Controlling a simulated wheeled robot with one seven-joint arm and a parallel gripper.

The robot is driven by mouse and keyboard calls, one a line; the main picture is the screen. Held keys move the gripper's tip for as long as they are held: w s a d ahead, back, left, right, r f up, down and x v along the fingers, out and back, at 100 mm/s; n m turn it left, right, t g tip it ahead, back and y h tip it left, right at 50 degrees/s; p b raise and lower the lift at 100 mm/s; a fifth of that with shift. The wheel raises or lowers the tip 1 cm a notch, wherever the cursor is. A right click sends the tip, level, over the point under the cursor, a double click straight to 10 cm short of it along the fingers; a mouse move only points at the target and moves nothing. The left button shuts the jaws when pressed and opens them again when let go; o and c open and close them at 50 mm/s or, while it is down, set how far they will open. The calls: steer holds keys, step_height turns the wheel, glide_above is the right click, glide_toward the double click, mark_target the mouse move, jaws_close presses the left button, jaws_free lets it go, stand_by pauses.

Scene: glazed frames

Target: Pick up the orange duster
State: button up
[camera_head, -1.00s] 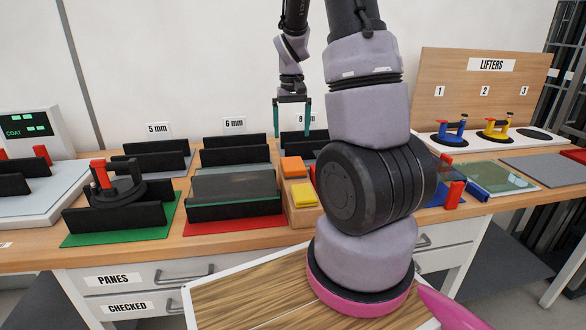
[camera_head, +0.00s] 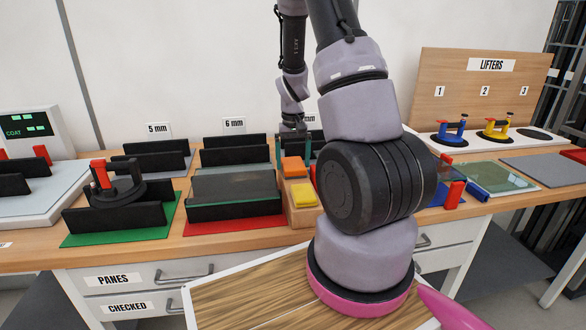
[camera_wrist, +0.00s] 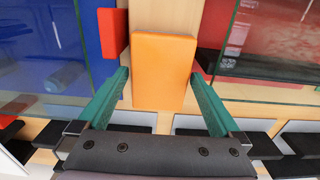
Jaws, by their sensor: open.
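The orange duster (camera_head: 293,167) sits on a wooden block in the middle of the bench, behind a yellow duster (camera_head: 304,193). In the wrist view the orange duster (camera_wrist: 163,75) appears as an upright rectangle between the two green fingers of my gripper (camera_wrist: 160,75). The fingers are spread, with a gap on each side of the duster. In the head view my gripper (camera_head: 293,152) is low, just above or around the orange duster, whose front partly hides the fingers. I cannot tell the exact height gap.
A red piece (camera_wrist: 112,32) stands close to the duster's left in the wrist view. Glass panes on a blue area (camera_wrist: 35,50) and a red area (camera_wrist: 275,45) flank the duster. A black rack (camera_head: 232,205) stands left of the block in the head view.

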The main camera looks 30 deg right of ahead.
mark_target(293, 163)
steer(key=c, duration=1.3)
step_height(293, 163, up, 10)
